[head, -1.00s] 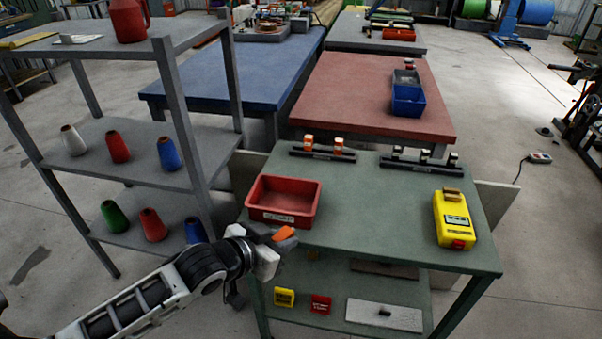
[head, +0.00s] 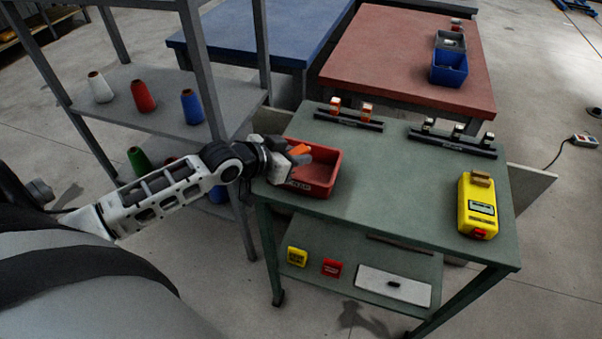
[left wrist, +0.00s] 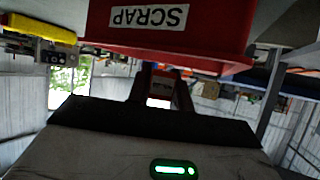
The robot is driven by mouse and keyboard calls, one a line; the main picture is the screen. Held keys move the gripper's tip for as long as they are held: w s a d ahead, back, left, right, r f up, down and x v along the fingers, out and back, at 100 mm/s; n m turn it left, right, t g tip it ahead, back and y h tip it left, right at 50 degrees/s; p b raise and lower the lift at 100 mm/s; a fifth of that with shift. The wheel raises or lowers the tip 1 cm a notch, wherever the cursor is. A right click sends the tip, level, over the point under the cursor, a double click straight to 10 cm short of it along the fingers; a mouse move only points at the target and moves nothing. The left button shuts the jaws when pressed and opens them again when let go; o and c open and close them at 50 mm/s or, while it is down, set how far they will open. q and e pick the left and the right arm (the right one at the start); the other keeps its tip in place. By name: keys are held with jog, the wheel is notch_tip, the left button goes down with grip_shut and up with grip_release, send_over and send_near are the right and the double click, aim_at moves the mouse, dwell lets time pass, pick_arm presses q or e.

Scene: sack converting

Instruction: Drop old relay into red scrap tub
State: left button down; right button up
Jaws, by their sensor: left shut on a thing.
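The red scrap tub (head: 322,172) stands at the left end of the green bench top. Its wall with the SCRAP label fills the top of the left wrist view (left wrist: 205,38). My left gripper (head: 298,155) overlaps the tub's left part in the head view. It is shut on the relay, whose orange part (head: 299,150) shows between the fingers. In the left wrist view the relay (left wrist: 160,88) shows a white label between the dark fingers. The fingers partly hide it. I cannot tell whether it is inside the tub's rim. My right gripper is not in view.
Two dark rails with small relays (head: 348,119) (head: 453,141) lie along the bench's back. A yellow meter (head: 478,207) lies at the right. A grey shelf unit with cones (head: 144,96) stands close at left. The bench's middle (head: 400,190) is clear.

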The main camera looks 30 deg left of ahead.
pick_arm(q)
jog(key=shift+f+b, duration=0.4)
jog(key=shift+f, duration=0.5)
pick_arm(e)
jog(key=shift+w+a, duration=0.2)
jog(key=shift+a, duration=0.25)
pick_arm(q)
jog(key=c, duration=1.2)
grip_release()
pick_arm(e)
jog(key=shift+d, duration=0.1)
pick_arm(q)
jog(key=shift+s+a, duration=0.1)
jog(key=shift+s, duration=0.1)
jog(key=shift+p+v, duration=1.05)
jog(key=shift+v, duration=6.75)
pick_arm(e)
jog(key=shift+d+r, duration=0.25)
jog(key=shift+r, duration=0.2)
